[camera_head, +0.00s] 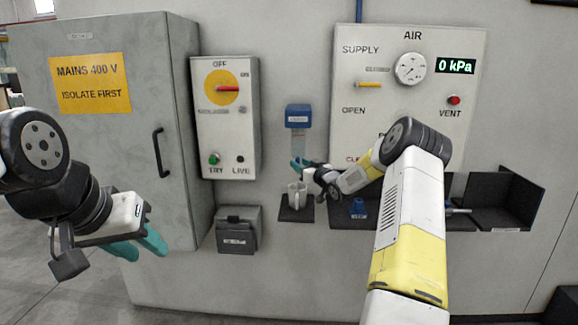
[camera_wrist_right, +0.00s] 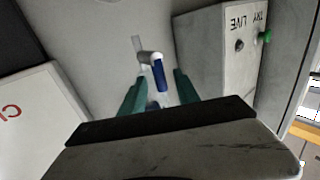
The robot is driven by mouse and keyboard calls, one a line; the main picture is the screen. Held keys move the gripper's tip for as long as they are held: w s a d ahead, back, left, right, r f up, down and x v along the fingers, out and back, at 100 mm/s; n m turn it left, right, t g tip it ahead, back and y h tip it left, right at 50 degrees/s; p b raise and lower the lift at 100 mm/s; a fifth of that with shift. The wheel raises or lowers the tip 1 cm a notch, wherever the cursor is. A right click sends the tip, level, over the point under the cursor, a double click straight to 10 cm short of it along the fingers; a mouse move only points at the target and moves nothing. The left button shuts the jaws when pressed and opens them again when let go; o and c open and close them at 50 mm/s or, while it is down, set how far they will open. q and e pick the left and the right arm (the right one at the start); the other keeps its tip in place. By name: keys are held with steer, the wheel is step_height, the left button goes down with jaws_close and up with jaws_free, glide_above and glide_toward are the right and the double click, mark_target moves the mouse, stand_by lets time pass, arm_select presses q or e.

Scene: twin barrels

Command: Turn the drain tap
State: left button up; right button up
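The filter unit with a blue top (camera_head: 298,116) and a clear bowl is on the wall between the switch box and the air panel. My right gripper (camera_head: 300,165) is just below the bowl, its teal fingers partly hidden by its own wrist. In the right wrist view, a blue lever on a pale fitting, seemingly the drain tap (camera_wrist_right: 159,76), lies between the open fingers (camera_wrist_right: 158,88). Gaps show on both sides, and contact is not visible. My left gripper (camera_head: 140,243) hangs empty at the left, its two teal fingers apart.
A white mug (camera_head: 297,194) stands on a small black shelf (camera_head: 296,213) below my right gripper. The switch box (camera_head: 229,118) is close on the left. The air panel (camera_head: 408,85), its gauge reading 0 kPa, is at the right. Black trays (camera_head: 505,200) are lower right.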

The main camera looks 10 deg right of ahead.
jaws_close()
steer(key=shift+a, duration=0.1)
steer(key=shift+w+a+f+n+g+h, duration=0.25)
steer(key=shift+a+n+g+h, duration=0.65)
steer(key=shift+n+h, duration=0.75)
steer(key=shift+w+a+f+n+g+h, duration=0.15)
steer(key=shift+a+f+n+g+h, duration=0.25)
steer(key=shift+n+g+h, duration=1.3)
steer(key=shift+w+a+f+n+g+h, duration=0.25)
steer(key=shift+a+n+g+h, duration=0.6)
steer(key=shift+n, duration=1.4)
steer(key=shift+d+t, duration=0.15)
steer(key=shift+t, duration=0.1)
jaws_free()
steer(key=shift+f, duration=0.1)
